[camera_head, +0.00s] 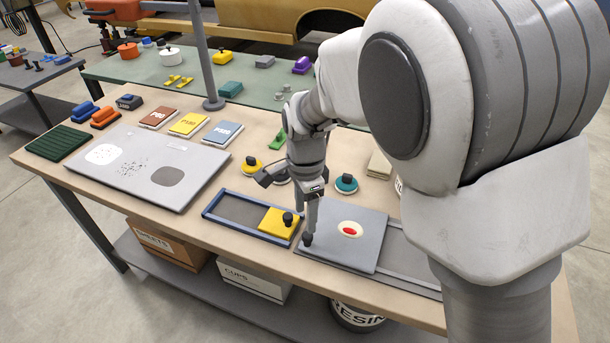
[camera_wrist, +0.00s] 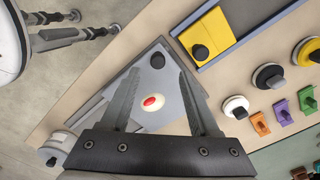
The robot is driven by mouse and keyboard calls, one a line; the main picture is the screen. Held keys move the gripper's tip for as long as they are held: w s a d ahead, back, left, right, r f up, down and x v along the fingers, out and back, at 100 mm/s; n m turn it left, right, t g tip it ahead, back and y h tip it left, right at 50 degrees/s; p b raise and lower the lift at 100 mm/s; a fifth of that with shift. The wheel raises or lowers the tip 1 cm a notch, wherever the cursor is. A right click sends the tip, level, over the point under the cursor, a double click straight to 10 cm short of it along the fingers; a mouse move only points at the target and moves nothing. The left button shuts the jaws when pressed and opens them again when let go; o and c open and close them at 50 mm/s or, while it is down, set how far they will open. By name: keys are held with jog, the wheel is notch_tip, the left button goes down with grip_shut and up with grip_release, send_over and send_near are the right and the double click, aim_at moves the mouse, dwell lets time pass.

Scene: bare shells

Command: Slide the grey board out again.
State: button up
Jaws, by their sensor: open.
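The grey board (camera_head: 350,257) lies flat on the bench and covers the left part of a longer grey tray (camera_head: 409,263), whose right part shows bare. The board bears a white oval with a red spot and a dark knob (camera_head: 307,240) near its left edge. My gripper (camera_head: 310,230) points down at this knob, fingertips close to it. In the wrist view the board (camera_wrist: 170,83) lies beyond my open, empty fingers (camera_wrist: 160,74). The knob (camera_wrist: 158,61) appears between and past the fingertips; whether they touch it, I cannot tell.
A blue-rimmed tray (camera_head: 222,223) with a yellow block (camera_head: 276,222) at its right end lies just left of the board. A large pale panel (camera_head: 150,170) lies further left. A teal knobbed disc (camera_head: 346,183) stands behind the board. The bench's front edge is near.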

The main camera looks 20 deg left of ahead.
notch_tip(320, 180, up, 11)
jog(key=p, duration=0.1)
dwell(0.3)
jog(key=s+d+r+n+t, duration=0.1)
jog(key=s+d+r+n, duration=0.15)
jog(key=d, duration=0.55)
jog(key=s+d+r+n+t+y, duration=0.1)
jog(key=s+d+r+n+t, duration=0.15)
jog(key=d, duration=0.55)
jog(key=s+d+r+n, duration=0.1)
jog(key=d+r, duration=0.3)
jog(key=d, duration=0.4)
jog(key=s+d+f+n+t+h, duration=0.1)
jog(key=s+d+n+t, duration=0.1)
jog(key=s+d, duration=0.4)
jog(key=shift+s+d+f+n, duration=0.25)
jog(key=shift+s+n, duration=0.15)
jog(key=shift+n, duration=0.3)
jog(key=shift+a, duration=0.15)
